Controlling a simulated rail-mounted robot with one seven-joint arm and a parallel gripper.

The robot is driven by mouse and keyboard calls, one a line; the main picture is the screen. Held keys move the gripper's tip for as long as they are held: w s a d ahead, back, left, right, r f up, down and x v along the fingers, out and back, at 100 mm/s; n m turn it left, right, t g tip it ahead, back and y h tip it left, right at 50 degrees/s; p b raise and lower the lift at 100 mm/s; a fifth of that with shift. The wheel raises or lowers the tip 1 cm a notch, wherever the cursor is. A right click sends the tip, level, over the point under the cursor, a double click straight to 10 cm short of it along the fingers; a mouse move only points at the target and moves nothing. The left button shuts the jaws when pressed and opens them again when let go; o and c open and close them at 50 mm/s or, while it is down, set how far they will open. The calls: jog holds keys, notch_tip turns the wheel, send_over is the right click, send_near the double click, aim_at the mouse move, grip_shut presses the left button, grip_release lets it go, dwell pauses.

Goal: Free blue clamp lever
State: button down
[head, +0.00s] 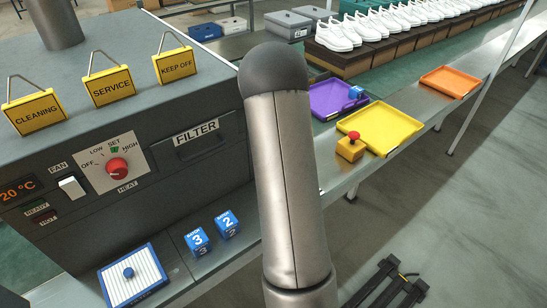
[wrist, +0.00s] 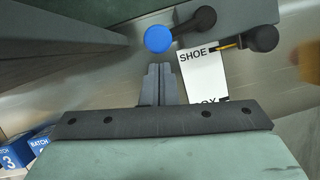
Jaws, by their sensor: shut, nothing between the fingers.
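The blue clamp lever shows in the wrist view as a round blue knob (wrist: 158,39), close to two black rounded ends of dark fittings. How the knob joins the part below it is hard to make out. My gripper (wrist: 158,68) is shut and empty, its fingertips just below the blue knob in the picture. Whether they touch the knob cannot be told. A white card lettered SHOE BOX (wrist: 203,75) lies right of the fingers. In the head view my arm covers the middle, and neither the lever nor my gripper can be seen.
In the head view, a dark heater housing (head: 190,185) stands left. Batch cubes (head: 228,223) and a striped pad (head: 150,283) lie along the front ledge. Purple (head: 325,100), yellow (head: 385,125) and orange (head: 450,82) trays and a red-button box (head: 351,148) are right.

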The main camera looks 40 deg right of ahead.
jog(key=s+a+r, duration=0.1)
jog(key=s+r, duration=0.5)
jog(key=r, duration=0.3)
jog(key=shift+s+r, duration=0.25)
jog(key=shift+s, duration=0.1)
jog(key=s+a+r+n+g+y, duration=0.1)
jog(key=s+a+r+n, duration=0.2)
jog(key=a+n, duration=0.75)
jog(key=s+a+r+n+y, duration=0.2)
jog(key=a+n, duration=0.7)
jog(key=a, duration=0.2)
jog(key=s+a+n+g+h, duration=0.1)
jog(key=s+a+n, duration=0.3)
jog(key=n, duration=0.5)
jog(key=s+a+r+n+g+h, duration=0.1)
jog(key=s+a+n, duration=0.4)
jog(key=s+n, duration=0.4)
jog(key=shift+a+n+g, duration=0.15)
jog(key=shift+n+g, duration=0.15)
jog(key=shift+n, duration=0.35)
